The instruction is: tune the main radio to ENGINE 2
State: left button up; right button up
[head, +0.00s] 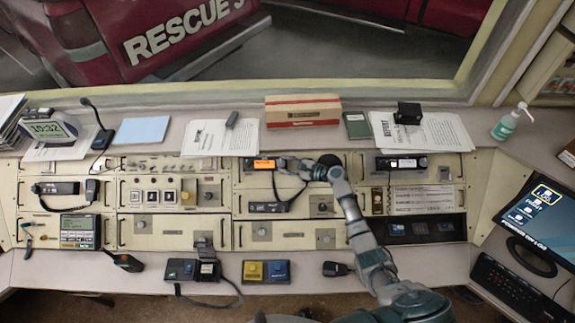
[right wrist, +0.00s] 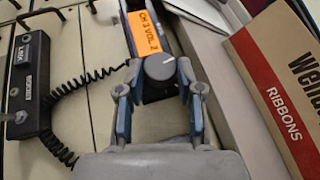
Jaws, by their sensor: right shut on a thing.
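The main radio has a lit orange display (head: 264,164) in the middle of the console in the head view. In the right wrist view the display (right wrist: 148,38) seems to read "CH 1 VOL 2"; the text is tilted and small. A round dark grey knob (right wrist: 160,67) with a white pointer mark sits beside the display. My right gripper (right wrist: 160,78) is shut on this knob, one finger on each side. My left gripper is not in view.
A black handset (right wrist: 33,85) with a coiled cord lies left of the knob in the wrist view. A red and white ribbons box (head: 303,111) stands behind the radio. Another radio (head: 402,163) is at the right. A pump bottle (head: 508,122) stands far right.

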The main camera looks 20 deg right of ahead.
jog(key=shift+w+a+r, duration=0.15)
jog(key=shift+a+r, duration=0.05)
jog(key=shift+r, duration=0.15)
jog(key=o, duration=0.9)
jog(key=shift+o, duration=1.3)
jog(key=shift+a, duration=0.1)
jog(key=shift+a+f, duration=0.1)
jog(key=shift+f, duration=0.05)
jog(key=v, duration=1.2)
jog(key=shift+w, duration=0.1)
